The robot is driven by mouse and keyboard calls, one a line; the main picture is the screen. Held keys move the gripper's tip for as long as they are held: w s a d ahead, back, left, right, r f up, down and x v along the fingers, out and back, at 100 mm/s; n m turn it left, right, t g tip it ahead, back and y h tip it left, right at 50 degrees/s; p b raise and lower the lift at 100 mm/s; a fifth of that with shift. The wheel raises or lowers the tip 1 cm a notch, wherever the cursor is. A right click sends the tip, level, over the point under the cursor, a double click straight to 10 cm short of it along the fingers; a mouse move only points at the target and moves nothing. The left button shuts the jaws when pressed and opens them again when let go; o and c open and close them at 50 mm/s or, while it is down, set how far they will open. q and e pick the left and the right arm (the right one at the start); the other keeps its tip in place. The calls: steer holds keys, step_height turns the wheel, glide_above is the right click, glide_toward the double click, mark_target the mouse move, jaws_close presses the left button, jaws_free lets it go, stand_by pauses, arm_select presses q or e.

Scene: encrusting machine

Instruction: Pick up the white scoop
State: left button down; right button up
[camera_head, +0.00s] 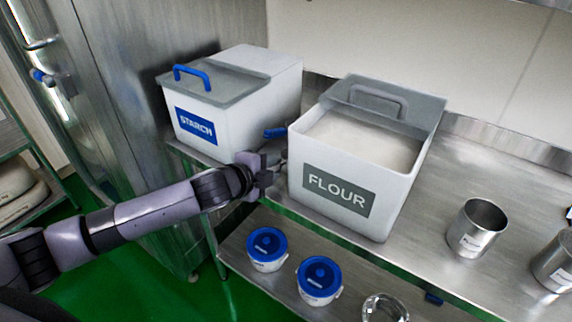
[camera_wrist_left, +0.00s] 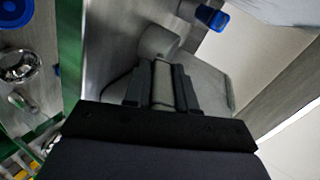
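The left gripper (camera_head: 266,172) is at the gap between the starch box and the flour box, by the counter's front edge. In the left wrist view its two dark fingers (camera_wrist_left: 162,92) stand close on either side of a pale grey-white bar, which looks like the handle of the white scoop (camera_wrist_left: 162,78). The bar fills the space between the fingers. A rounded grey-white part shows just beyond the fingertips; shadow makes its full shape hard to tell. In the head view the scoop is mostly hidden by the gripper. The right gripper is in neither view.
The flour box (camera_head: 400,205) stands close right of the gripper, the starch box (camera_head: 240,120) behind left. A blue handle (camera_head: 275,132) lies between them. Blue-lidded tubs (camera_head: 267,250) sit on the lower shelf. A metal cup (camera_head: 476,228) stands on the counter at right.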

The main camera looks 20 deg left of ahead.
arm_select(q)
steer(key=shift+r, duration=0.1)
step_height(320, 180, up, 20)
steer(key=p, duration=0.1)
stand_by(0.6)
steer(key=c, duration=1.7)
jaws_free()
jaws_close()
